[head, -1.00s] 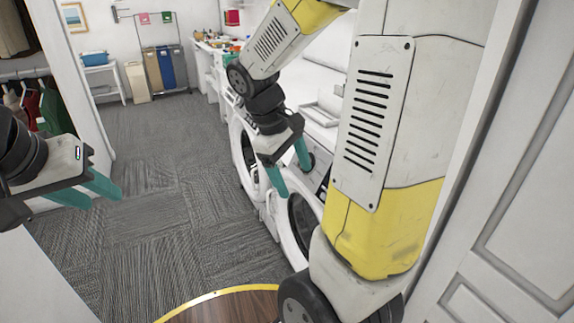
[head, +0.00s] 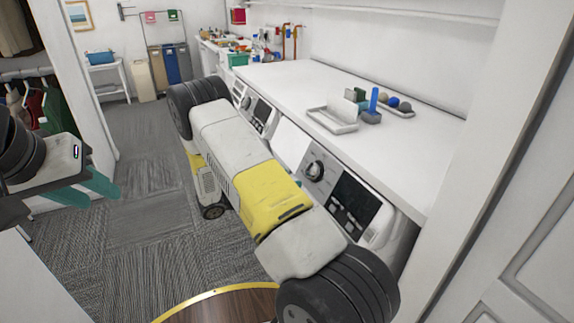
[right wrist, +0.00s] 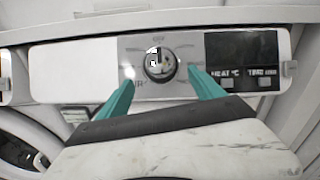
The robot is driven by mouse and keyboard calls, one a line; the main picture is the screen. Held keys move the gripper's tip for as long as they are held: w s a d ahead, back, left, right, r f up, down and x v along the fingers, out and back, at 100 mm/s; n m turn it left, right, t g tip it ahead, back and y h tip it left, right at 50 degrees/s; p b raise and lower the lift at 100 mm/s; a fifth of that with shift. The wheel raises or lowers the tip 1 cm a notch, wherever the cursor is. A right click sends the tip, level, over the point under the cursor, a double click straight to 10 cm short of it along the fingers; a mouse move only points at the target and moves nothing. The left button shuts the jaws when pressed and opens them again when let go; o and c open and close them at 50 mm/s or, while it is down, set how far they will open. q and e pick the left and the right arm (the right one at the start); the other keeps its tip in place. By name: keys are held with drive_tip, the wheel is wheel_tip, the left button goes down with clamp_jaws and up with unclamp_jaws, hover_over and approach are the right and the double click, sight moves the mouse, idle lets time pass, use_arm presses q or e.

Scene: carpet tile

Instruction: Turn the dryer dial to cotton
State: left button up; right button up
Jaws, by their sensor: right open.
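The dryer dial (head: 314,171) is a round dark and silver knob on the nearer machine's light control panel, left of a black display (head: 355,203). In the right wrist view the dial (right wrist: 160,63) sits above the middle, with lettering around it and "HEAT °C" and "TIME" to its right. My right gripper (right wrist: 160,77) is open, its teal fingers reaching toward the dial, one on each side and slightly below; nothing is between them. My left gripper (head: 101,199) is open and empty at the left edge.
A second machine's panel (head: 262,112) lies farther back. A white countertop (head: 400,140) above holds a white tray (head: 333,120) and small coloured items. A wall and white door (head: 530,230) close off the right. Carpet (head: 150,240) on the left is clear.

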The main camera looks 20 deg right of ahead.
sight(307, 171)
drive_tip(key=d, duration=0.7)
drive_tip(key=shift+w+d, duration=0.15)
drive_tip(key=shift+w, duration=0.25)
drive_tip(key=c, duration=1.4)
drive_tip(key=shift+m, duration=0.5)
drive_tip(key=m+g, duration=0.1)
drive_tip(key=m, duration=0.1)
drive_tip(key=m+g, duration=0.1)
drive_tip(key=m, duration=0.1)
drive_tip(key=m+g, duration=0.1)
drive_tip(key=m, duration=0.1)
drive_tip(key=shift+w, duration=0.35)
drive_tip(key=shift+w+r+m+g+y, duration=0.1)
drive_tip(key=shift+m+g+y, duration=0.4)
drive_tip(key=shift+m, duration=0.65)
drive_tip(key=shift+w+r+m+g+y, duration=0.1)
drive_tip(key=shift+m+g+y, duration=0.1)
drive_tip(key=shift+m+g, duration=0.75)
drive_tip(key=shift+m, duration=0.3)
